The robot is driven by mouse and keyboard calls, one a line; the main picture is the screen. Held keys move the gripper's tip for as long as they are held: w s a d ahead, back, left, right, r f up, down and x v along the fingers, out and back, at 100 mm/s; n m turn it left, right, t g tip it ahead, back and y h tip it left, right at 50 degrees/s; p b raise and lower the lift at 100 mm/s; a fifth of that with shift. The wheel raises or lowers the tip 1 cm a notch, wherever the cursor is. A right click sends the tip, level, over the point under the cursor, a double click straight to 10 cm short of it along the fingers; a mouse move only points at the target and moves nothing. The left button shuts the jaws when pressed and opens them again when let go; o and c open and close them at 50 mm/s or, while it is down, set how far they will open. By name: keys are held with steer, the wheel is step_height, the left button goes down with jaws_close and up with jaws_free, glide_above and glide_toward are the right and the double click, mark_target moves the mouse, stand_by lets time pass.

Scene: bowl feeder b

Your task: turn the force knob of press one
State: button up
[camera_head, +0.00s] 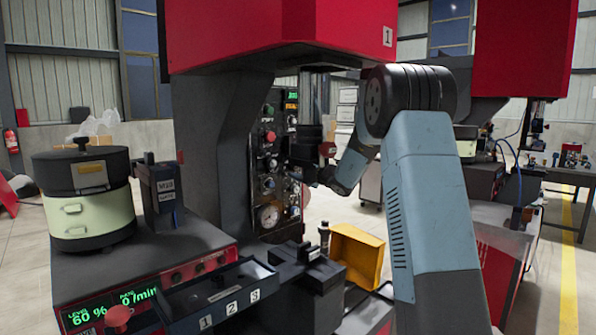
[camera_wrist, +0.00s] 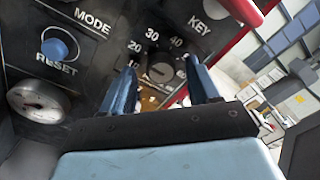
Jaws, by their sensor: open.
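The force knob (camera_wrist: 161,70) is a round dark knob with a dial scale marked 10 to 40 around it. In the wrist view it sits between the two blue fingers of my gripper (camera_wrist: 165,88), which is open. I cannot tell whether the fingers touch the knob. Press one (camera_head: 270,40) is the red and dark machine with a "1" plate; its black control panel (camera_head: 268,160) shows in the head view. My gripper (camera_head: 322,178) is close to the right side of that panel there, and the knob is hard to make out in that view.
Beside the knob are a blue RESET button (camera_wrist: 60,50) and a round gauge (camera_wrist: 38,100); the gauge also shows in the head view (camera_head: 268,216). A yellow bin (camera_head: 358,252) stands below my arm. A bowl feeder (camera_head: 85,195) stands at the left.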

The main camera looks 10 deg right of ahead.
steer(key=shift+c, duration=0.3)
steer(key=c, duration=0.9)
steer(key=shift+a, duration=0.4)
steer(key=shift+c, duration=0.4)
steer(key=shift+d+f, duration=0.1)
steer(key=shift+d, duration=0.15)
